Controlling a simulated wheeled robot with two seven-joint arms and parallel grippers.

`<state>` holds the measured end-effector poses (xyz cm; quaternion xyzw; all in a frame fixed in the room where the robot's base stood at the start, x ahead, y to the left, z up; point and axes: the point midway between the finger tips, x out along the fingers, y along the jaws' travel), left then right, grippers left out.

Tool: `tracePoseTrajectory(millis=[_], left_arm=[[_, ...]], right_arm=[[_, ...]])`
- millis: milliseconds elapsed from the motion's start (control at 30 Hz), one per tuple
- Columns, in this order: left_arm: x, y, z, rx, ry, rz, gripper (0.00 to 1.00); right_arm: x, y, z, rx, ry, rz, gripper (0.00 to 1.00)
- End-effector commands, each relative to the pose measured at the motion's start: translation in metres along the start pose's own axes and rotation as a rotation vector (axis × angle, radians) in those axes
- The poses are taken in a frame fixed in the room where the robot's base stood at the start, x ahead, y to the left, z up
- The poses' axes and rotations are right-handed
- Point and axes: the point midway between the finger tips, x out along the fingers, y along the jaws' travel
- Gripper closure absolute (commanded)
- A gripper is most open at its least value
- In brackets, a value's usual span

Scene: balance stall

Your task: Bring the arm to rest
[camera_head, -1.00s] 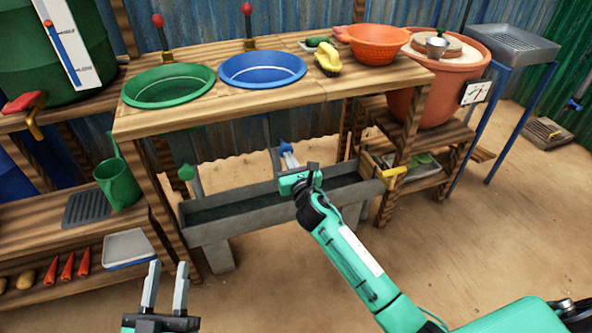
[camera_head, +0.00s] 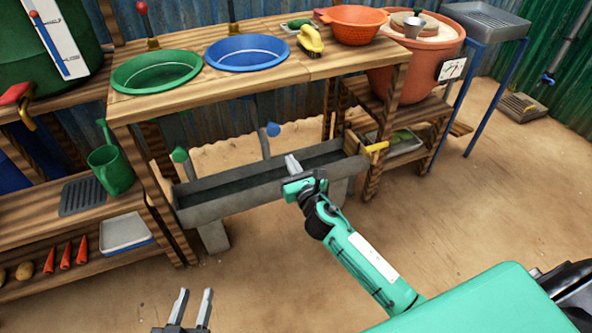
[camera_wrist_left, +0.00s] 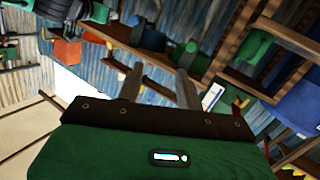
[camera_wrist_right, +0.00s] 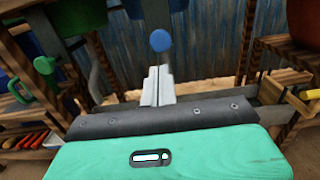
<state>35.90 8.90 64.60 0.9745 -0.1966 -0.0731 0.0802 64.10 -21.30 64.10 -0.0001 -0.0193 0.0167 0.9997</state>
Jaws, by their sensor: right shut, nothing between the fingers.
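My right gripper (camera_head: 292,165) is in front of the grey trough under the bench in the head view. Its fingers are shut together with nothing between them, as the right wrist view (camera_wrist_right: 160,84) shows. The right arm reaches in from the lower right. My left gripper (camera_head: 197,308) is at the bottom edge of the head view, over the sand floor. Its fingers stand apart and empty, also in the left wrist view (camera_wrist_left: 160,85). The blue-knobbed lever (camera_head: 268,140) stands behind the trough, apart from the right fingertips in the head view.
The grey trough (camera_head: 215,211) lies under the wooden bench (camera_head: 300,68), which carries green (camera_head: 156,72) and blue (camera_head: 247,53) basins. A green-knobbed lever (camera_head: 180,156) stands at the trough's left. A yellow tap handle (camera_head: 377,147) is at its right end. Open sand lies in front.

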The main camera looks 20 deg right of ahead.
Motion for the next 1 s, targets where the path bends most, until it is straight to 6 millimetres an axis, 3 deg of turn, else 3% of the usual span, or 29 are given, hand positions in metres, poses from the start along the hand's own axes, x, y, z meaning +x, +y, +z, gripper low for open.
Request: tracePoseTrajectory(millis=[200,567,667,767,1000], left_arm=[[-0.004,0.003,0.012,-0.009,-0.061,0.003,0.64],[-0.005,0.004,0.015,-0.011,-0.075,0.004,0.64],[-0.005,0.004,0.015,-0.011,-0.075,0.004,0.64],[-0.005,0.004,0.015,-0.010,-0.074,0.004,0.64],[-0.005,0.004,0.015,-0.010,-0.074,0.004,0.64]], right_arm=[[-0.024,0.000,0.000,0.001,0.001,0.000,1.00],[-0.034,0.003,-0.003,0.050,0.010,0.006,1.00],[-0.048,0.013,-0.010,0.209,0.038,0.022,1.00],[-0.073,0.028,-0.021,0.489,0.092,0.041,1.00],[-0.142,0.070,-0.036,1.305,0.256,0.034,1.00]])
